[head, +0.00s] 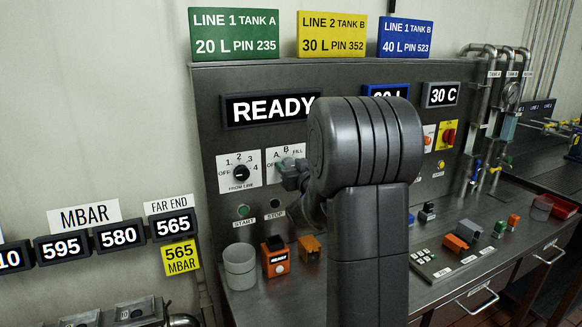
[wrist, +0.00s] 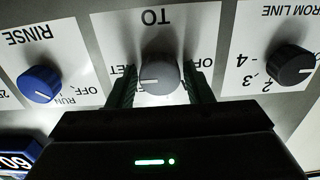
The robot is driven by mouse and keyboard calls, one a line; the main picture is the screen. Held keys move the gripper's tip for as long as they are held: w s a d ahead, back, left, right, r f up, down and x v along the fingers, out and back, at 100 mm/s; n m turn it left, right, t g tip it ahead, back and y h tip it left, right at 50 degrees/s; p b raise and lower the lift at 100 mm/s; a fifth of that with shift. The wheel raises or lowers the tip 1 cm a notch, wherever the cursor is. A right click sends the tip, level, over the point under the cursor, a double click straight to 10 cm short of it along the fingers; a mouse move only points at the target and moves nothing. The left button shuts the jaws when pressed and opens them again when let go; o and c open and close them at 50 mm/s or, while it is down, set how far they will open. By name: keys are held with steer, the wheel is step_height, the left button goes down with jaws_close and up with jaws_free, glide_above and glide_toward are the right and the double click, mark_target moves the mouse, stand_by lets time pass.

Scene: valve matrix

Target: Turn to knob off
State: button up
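The grey knob (wrist: 161,74) under the inverted label TO shows in the middle of the wrist view, with its white pointer line toward the left of that picture. An OFF label (wrist: 204,62), partly covered, lies to its right. My gripper (wrist: 161,80) has one dark finger on each side of the knob, close to it; contact is not clear. My arm hides that knob there.
The black FROM LINE knob (head: 241,173) is close on the left. A blue RINSE knob (wrist: 40,84) shows in the wrist view. START (head: 243,211) and STOP buttons sit below. A grey cup (head: 240,266) and orange blocks (head: 276,258) stand on the bench beneath.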

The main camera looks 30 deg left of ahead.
steer(key=c, duration=0.6)
steer(key=shift+f+b, duration=0.1)
steer(key=shift+b, duration=0.2)
steer(key=shift+f+n+b, duration=0.15)
steer(key=shift+n+b, duration=6.5)
steer(key=shift+n, duration=2.3)
steer(key=shift+f+n+b, duration=0.1)
steer(key=shift+n+b, duration=6.5)
steer(key=shift+n, duration=2.35)
